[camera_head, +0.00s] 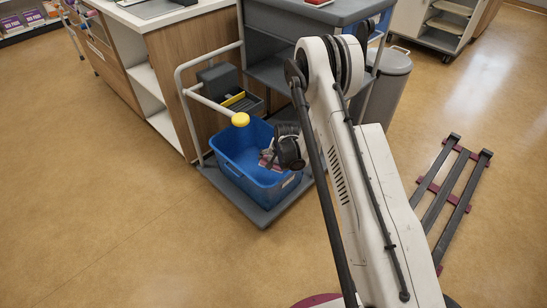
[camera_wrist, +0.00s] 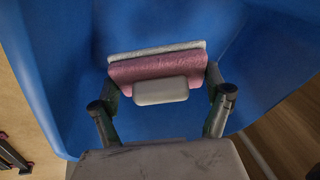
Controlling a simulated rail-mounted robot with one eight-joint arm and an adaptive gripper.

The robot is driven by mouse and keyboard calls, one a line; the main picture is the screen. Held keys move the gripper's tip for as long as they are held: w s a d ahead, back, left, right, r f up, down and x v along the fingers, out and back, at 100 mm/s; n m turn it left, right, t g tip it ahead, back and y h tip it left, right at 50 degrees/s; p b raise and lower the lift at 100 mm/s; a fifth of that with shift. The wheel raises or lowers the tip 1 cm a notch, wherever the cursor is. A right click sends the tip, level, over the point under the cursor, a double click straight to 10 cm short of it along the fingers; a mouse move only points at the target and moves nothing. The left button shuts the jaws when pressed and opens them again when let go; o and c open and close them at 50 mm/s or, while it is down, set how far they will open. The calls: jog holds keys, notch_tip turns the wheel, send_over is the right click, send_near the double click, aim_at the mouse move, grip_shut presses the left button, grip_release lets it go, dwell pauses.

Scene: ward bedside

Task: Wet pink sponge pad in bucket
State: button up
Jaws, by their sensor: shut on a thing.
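The blue bucket (camera_head: 240,157) stands on the grey base of a cart, and its inside fills most of the wrist view (camera_wrist: 55,65). My gripper (camera_head: 285,152) is over the bucket's right part, pointing down into it. In the wrist view my gripper (camera_wrist: 160,88) is shut on the pink sponge pad (camera_wrist: 150,69). The pad has a pale layer along its far side and a light grey block on its near side, between the fingers. In the head view the pink pad (camera_head: 266,160) shows only partly beside the gripper, inside the bucket. I cannot tell whether it touches water or the bottom.
A wooden cabinet (camera_head: 170,60) stands behind left, a grey bin (camera_head: 390,85) behind right. The floor at left is clear.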

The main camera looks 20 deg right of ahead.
notch_tip(320, 180, down, 7)
jog(key=shift+f, duration=0.2)
dwell(0.6)
dwell(0.5)
jog(key=shift+r+p, duration=3.15)
jog(key=shift+r, duration=6.45)
jog(key=shift+r+p, duration=0.6)
jog(key=shift+r, duration=1.35)
